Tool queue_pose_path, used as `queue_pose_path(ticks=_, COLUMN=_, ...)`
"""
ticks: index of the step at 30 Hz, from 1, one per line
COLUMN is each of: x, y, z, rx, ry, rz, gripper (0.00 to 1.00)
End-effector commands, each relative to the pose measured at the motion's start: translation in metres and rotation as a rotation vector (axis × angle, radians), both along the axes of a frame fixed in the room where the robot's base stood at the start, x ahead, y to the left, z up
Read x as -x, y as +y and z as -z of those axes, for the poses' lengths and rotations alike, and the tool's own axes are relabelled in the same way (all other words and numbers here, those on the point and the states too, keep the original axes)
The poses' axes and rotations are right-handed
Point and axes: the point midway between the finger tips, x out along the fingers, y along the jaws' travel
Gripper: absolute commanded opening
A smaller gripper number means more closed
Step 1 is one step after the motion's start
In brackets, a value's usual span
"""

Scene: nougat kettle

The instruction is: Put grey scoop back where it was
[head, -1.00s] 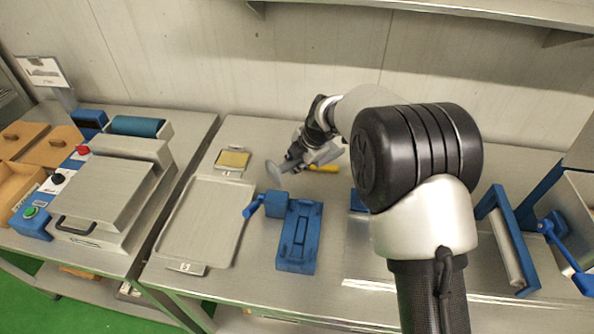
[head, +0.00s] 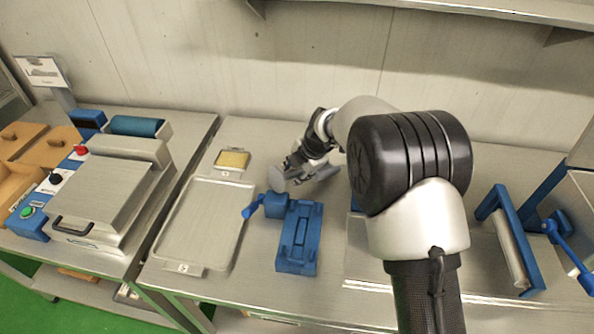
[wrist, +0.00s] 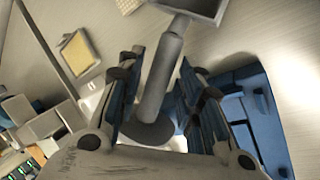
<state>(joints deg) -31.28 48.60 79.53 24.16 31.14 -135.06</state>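The grey scoop has a round-ended handle (wrist: 160,85) that lies between the two fingers of my gripper (wrist: 163,60) in the wrist view. The scoop's square head is partly in view at the top edge. The gripper hides part of the scoop there. I cannot tell whether the scoop touches the table.
A blue press-like fixture (head: 299,238) stands just in front of the gripper. A shallow metal tray (head: 187,268) lies to the left, with a small yellow-filled dish (head: 233,159) behind it. A blue-framed roller (head: 510,240) stands at the right. The wall is close behind.

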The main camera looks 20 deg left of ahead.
Motion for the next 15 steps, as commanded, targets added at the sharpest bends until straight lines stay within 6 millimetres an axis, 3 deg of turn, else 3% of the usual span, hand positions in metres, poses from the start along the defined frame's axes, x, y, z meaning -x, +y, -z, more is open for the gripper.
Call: queue_pose_path(ticks=15, x=0.0001, y=0.0000, z=-0.0077, rx=0.000, ry=0.000, rz=0.000, gripper=0.40)
